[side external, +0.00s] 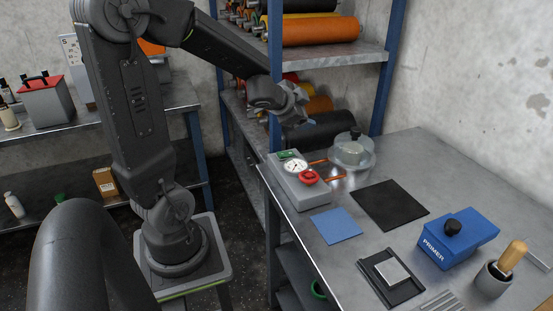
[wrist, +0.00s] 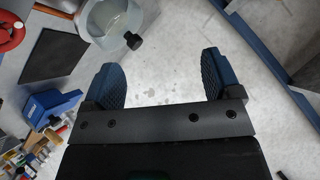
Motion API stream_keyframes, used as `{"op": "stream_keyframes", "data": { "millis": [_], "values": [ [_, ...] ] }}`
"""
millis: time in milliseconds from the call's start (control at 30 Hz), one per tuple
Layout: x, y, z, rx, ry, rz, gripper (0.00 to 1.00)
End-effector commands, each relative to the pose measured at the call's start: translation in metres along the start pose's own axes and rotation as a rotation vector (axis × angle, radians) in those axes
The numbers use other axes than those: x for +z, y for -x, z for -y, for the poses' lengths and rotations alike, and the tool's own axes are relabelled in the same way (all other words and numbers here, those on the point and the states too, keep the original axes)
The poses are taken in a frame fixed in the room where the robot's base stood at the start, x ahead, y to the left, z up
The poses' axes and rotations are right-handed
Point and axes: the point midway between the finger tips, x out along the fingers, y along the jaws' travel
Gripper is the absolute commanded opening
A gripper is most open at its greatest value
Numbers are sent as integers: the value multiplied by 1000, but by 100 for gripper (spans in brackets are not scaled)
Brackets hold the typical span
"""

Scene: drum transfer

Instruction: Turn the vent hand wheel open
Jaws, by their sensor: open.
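The red hand wheel (side external: 308,177) sits on top of a grey box (side external: 301,193) beside a round white gauge (side external: 295,166), at the near-left part of the bench. In the wrist view the red wheel (wrist: 11,31) is cut by the upper left edge. My gripper (side external: 296,108) is above and behind the box, near the shelf rack, well apart from the wheel. In the wrist view its two dark blue fingers (wrist: 162,78) are spread wide with nothing between them.
A clear round vessel (side external: 353,152) stands behind the box, joined by orange pipes (side external: 325,161). A black mat (side external: 389,205), a blue mat (side external: 336,225) and a blue PRIMER box (side external: 458,238) lie on the bench. A rack with rolls (side external: 315,31) stands close to my gripper.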

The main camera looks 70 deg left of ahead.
Motion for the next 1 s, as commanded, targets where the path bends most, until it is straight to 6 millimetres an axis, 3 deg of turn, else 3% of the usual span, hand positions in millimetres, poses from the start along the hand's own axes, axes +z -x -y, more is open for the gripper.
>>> {"op": "stream_keyframes", "data": {
  "millis": [300,600,733,1000],
  "values": [
    [45,-42,6,129,-122,-87,84],
    [87,-58,-2,282,-175,-154,84],
    [92,-66,-12,283,-177,-158,84],
    [70,-41,14,276,-184,-161,84]
  ]
}}
